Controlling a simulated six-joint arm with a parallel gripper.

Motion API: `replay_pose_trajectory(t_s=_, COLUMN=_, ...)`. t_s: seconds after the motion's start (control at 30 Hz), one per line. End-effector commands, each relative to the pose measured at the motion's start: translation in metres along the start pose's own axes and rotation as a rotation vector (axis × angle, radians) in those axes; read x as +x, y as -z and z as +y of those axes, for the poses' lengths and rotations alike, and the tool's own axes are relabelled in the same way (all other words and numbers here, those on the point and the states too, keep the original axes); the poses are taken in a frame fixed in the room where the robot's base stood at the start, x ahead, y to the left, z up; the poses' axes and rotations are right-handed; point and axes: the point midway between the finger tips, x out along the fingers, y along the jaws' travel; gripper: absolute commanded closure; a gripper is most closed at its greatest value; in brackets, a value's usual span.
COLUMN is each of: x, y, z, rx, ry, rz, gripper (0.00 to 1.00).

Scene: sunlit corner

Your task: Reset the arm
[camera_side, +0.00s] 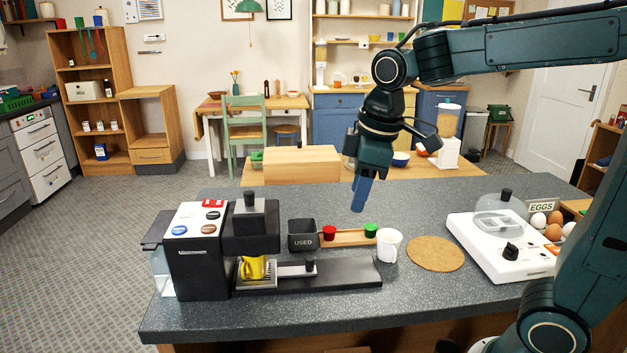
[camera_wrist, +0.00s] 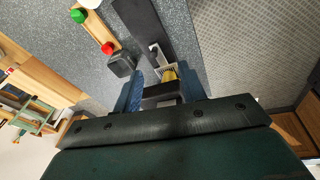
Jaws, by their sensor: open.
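My gripper (camera_side: 358,195) hangs above the grey worktop (camera_side: 420,206), fingers pointing down, behind the wooden capsule tray and clear of everything. In the wrist view my gripper (camera_wrist: 161,82) has its two blue fingers apart. The black coffee machine (camera_side: 200,262) and its yellow cup (camera_side: 257,268) show beyond them, and nothing is held. The yellow cup sits on the machine's drip grate, under the brewing head; it also shows in the wrist view (camera_wrist: 168,75).
A black USED bin (camera_side: 303,235), a wooden tray (camera_side: 349,238) with red and green capsules, a white mug (camera_side: 389,246) and a round cork mat (camera_side: 435,254) stand along the worktop. A white egg cooker (camera_side: 500,254) and several eggs are at the right.

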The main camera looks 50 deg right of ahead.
Motion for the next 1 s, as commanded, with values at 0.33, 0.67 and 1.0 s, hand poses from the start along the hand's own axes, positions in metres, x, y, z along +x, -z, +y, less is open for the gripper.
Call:
replay_pose_trajectory(t_s=0.33, x=-0.021, y=-0.058, z=-0.034, rx=0.256, ry=-0.047, rz=0.112, gripper=0.59)
replay_pose_trajectory(t_s=0.67, x=-0.020, y=-0.106, z=-0.065, rx=0.482, ry=-0.063, rz=0.217, gripper=0.59)
replay_pose_trajectory(t_s=1.0, x=-0.015, y=-0.122, z=-0.075, rx=0.571, ry=-0.062, rz=0.256, gripper=0.59)
